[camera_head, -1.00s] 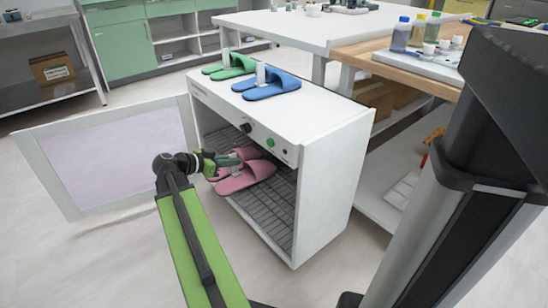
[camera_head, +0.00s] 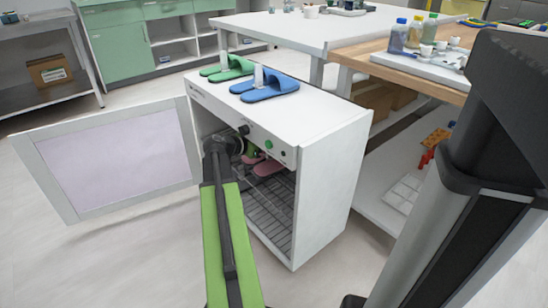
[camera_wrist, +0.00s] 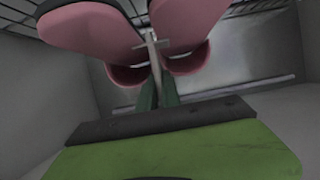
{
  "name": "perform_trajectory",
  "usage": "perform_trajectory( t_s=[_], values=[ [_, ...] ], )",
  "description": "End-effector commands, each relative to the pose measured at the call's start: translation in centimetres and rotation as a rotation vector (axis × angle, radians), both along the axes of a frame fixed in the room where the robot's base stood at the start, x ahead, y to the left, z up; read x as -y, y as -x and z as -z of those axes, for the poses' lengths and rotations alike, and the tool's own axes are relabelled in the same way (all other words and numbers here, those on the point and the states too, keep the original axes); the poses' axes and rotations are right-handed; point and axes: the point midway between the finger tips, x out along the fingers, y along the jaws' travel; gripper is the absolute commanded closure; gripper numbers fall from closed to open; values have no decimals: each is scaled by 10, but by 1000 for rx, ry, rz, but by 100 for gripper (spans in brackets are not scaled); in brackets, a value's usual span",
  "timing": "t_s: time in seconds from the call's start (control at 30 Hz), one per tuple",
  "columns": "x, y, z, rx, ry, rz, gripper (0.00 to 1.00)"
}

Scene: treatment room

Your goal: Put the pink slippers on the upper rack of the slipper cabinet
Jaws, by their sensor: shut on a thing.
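The pink slippers (camera_head: 268,167) are inside the open white slipper cabinet (camera_head: 328,180), partly hidden by its top front panel and my arm. In the wrist view the pair (camera_wrist: 200,22) is close up, soles and open ends showing. My gripper (camera_wrist: 158,88) is shut on the pale upright holder (camera_wrist: 153,50) between the two slippers. In the head view the gripper is mostly hidden behind my wrist at the cabinet opening. A wire rack (camera_head: 268,205) shows below the slippers, and wire bars (camera_wrist: 240,14) show behind them in the wrist view. Whether the slippers touch a rack cannot be told.
The cabinet door (camera_head: 110,165) stands wide open to the left. Green slippers (camera_head: 228,70) and blue slippers (camera_head: 265,88) lie on the cabinet top. A table with bottles (camera_head: 400,35) stands behind right. The floor at front left is clear.

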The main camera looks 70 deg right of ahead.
Motion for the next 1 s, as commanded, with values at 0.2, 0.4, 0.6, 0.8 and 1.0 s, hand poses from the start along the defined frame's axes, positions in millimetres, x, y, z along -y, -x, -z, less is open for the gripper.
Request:
perform_trajectory(
  t_s=[0.2, 0.4, 0.6, 0.8, 1.0],
  values=[
    [17, 11, 26, -1, 0, -3, 100],
    [17, 10, 32, -1, 1, -1, 100],
    [17, 10, 47, -1, 1, -2, 100],
    [23, 13, 74, -1, 1, -1, 100],
    [23, 14, 70, -1, 0, -4, 100]
  ],
)
